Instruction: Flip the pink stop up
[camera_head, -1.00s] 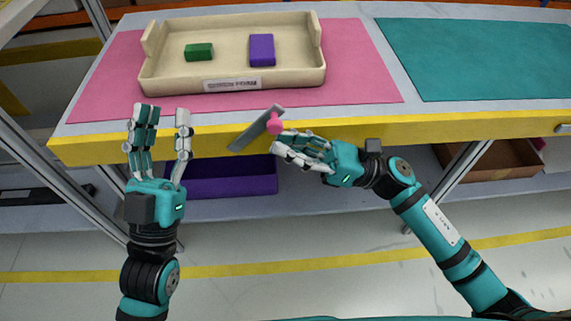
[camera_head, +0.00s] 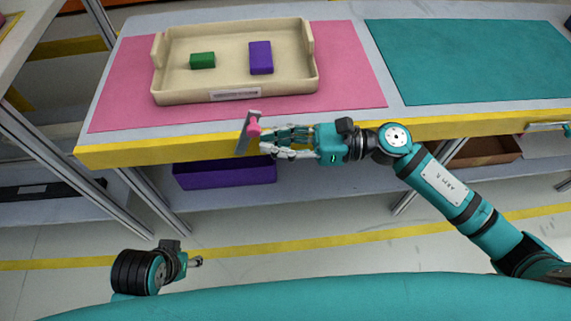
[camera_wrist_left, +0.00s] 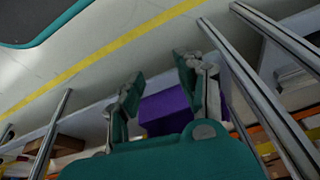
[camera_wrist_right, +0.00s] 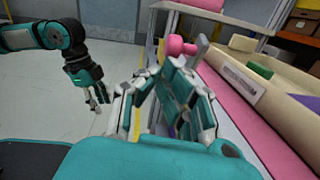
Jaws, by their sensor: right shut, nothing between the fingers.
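The pink stop (camera_head: 254,127) is a small pink knob on a flat grey plate (camera_head: 241,144) at the table's yellow front edge. The plate stands nearly upright in the head view, leaning slightly right at the top. In the right wrist view the pink knob (camera_wrist_right: 178,46) shows just beyond my fingertips. My right gripper (camera_head: 267,142) is shut and empty, with its fingertips right beside the knob and plate; contact is hard to tell. My left gripper (camera_head: 197,262) hangs low, away from the table. In the left wrist view its fingers (camera_wrist_left: 160,88) are spread apart and empty.
A cream tray (camera_head: 235,96) on a pink mat (camera_head: 350,80) holds a green block (camera_head: 202,60) and a purple block (camera_head: 261,57). A teal mat (camera_head: 470,60) lies to the right. A purple bin (camera_head: 225,174) is on the shelf below. Table legs stand near my left arm.

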